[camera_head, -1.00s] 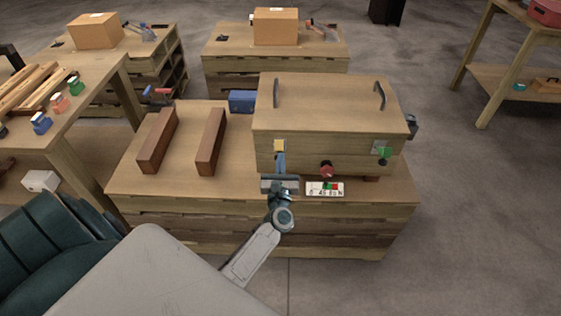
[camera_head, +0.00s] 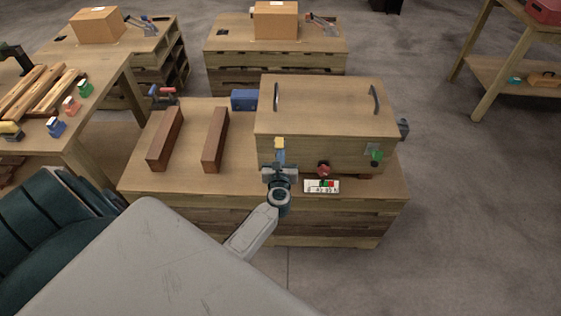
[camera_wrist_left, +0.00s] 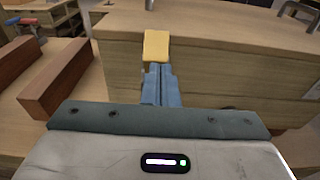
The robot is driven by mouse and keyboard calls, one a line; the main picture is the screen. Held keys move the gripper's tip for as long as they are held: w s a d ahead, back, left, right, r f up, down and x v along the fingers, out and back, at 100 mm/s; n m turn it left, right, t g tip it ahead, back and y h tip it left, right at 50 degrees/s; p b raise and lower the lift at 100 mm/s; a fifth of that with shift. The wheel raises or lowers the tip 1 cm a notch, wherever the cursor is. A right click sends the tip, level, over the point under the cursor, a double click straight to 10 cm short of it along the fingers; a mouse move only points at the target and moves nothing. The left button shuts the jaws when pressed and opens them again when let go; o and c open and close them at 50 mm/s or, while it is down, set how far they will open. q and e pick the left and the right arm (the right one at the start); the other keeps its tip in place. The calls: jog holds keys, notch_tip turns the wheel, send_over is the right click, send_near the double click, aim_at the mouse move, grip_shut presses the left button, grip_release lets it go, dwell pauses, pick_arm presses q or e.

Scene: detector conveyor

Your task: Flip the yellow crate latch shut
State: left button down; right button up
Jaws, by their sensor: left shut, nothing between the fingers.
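The wooden crate (camera_head: 330,112) with two dark handles sits on the pallet-like bench. The yellow latch (camera_head: 279,142) is on the left of its front face. In the left wrist view the yellow latch (camera_wrist_left: 157,46) shows as a flat plate just beyond my fingertips. My left gripper (camera_head: 280,158) is in front of the crate with its blue fingers (camera_wrist_left: 160,78) together and empty, right at the lower edge of the latch. I cannot tell whether they touch it. A green latch (camera_head: 375,153) is on the right of the front face. My right gripper is not in view.
A red knob (camera_head: 323,168) and a white label plate (camera_head: 321,186) are near the crate's lower front. Two brown bars (camera_head: 215,140) and a blue box (camera_head: 244,99) lie left of the crate. Open floor (camera_head: 480,220) is at the right.

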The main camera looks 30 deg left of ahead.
aim_at(281, 141)
pick_arm(q)
jog(key=shift+w+a+r+p, duration=0.15)
jog(key=shift+w+r+p, duration=0.1)
jog(key=shift+r+p, duration=0.25)
jog(key=shift+w+a+r+p, duration=0.2)
jog(key=shift+r+p, duration=0.2)
jog(key=shift+p, duration=0.15)
jog(key=shift+w+a+r, duration=0.2)
jog(key=shift+w+r, duration=0.15)
jog(key=shift+w, duration=0.05)
jog(key=shift+w+a+r, duration=0.35)
jog(key=shift+w+r, duration=0.05)
jog(key=shift+w, duration=0.2)
jog(key=shift+w+a+r, duration=0.35)
jog(key=shift+w, duration=0.25)
